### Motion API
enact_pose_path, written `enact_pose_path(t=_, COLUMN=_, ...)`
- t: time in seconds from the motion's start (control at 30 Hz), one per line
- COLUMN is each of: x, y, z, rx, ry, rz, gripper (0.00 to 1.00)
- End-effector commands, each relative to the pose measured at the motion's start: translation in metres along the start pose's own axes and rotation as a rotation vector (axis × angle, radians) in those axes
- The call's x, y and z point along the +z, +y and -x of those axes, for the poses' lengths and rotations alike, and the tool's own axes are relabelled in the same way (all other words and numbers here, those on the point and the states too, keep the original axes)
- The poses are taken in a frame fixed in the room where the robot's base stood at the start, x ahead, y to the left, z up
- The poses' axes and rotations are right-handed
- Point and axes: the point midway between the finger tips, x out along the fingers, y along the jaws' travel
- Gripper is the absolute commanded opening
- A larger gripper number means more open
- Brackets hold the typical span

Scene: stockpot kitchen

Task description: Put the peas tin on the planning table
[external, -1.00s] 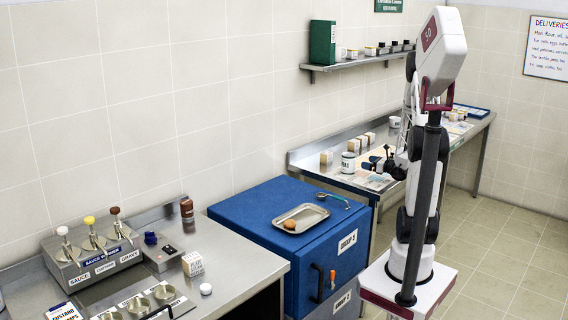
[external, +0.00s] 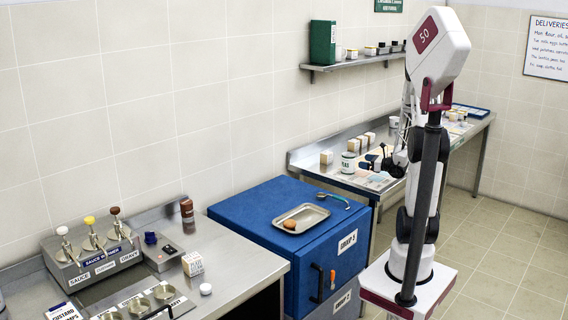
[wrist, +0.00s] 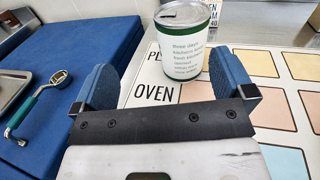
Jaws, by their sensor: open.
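A white tin with green bands (wrist: 186,42) stands upright on a chart with coloured squares, just beyond my gripper. It also shows in the external view (external: 348,162), with a dark label ending in "AS". My gripper (wrist: 160,72) is open and empty. Its two blue fingers point toward the tin, which lies nearer the right finger. I cannot tell if that finger touches it. In the external view my gripper (external: 382,160) is just right of the tin.
A blue box (external: 250,205) stands left of the table, holding a metal tray (external: 300,212) with a brown item (external: 290,225) and a green-handled tool (wrist: 40,105). Several small boxes (external: 326,157) stand along the table's back.

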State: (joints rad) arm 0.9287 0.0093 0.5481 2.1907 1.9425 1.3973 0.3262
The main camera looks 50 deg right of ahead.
Motion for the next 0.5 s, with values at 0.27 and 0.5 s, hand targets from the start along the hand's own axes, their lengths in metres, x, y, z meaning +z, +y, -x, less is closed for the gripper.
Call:
enact_pose_path(t=0.27, x=0.039, y=0.081, z=-0.035, rx=0.284, ry=0.072, rz=0.171, gripper=1.0)
enact_pose_path(t=0.5, x=0.072, y=0.168, z=-0.047, rx=0.589, ry=0.145, rz=0.392, gripper=1.0)
